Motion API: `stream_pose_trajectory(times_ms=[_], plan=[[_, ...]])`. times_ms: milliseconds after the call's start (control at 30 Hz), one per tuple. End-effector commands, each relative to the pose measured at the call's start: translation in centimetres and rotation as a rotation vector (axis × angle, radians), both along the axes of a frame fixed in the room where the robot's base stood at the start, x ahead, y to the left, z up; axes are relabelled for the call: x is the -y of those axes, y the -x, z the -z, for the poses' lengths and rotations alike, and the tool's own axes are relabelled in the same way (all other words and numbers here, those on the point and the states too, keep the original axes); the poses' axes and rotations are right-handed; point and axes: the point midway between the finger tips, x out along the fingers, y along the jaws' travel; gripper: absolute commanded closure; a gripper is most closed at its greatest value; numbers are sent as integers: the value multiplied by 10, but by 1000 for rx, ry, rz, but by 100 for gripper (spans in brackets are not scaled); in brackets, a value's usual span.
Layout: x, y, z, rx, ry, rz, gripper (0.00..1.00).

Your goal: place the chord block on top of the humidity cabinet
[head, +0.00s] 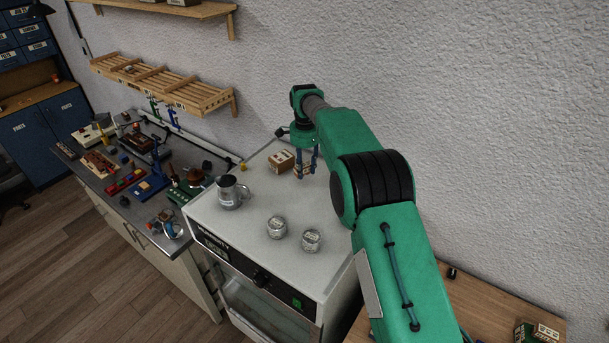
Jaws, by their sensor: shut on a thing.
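The humidity cabinet (250,220) is a white box with a dark front panel lettered "HUMIDITY" and a flat light top. My gripper (305,168) points down over the back right of that top. Its blue fingers are shut on a small light-brown block (302,171), apparently the chord block, partly hidden by the fingers. Any label on it is too small to read. The held block is at or just above the cabinet top; I cannot tell if it touches. A similar brown block (280,161) sits on the top just left of it.
On the cabinet top stand a metal mug (230,193) and two small jars (277,228) (312,240). A cluttered workbench (110,190) is to the left, and a wooden rack (160,83) hangs on the wall above. A wooden table (490,310) is at lower right.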

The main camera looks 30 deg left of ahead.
Motion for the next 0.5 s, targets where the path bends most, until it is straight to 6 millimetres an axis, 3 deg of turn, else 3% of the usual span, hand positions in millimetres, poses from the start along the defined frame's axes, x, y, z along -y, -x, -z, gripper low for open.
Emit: stream_pose_trajectory(times_ms=[267,500], plan=[[0,0,1,0,0,0,90],[1,1,23,-2,2,0,90]])
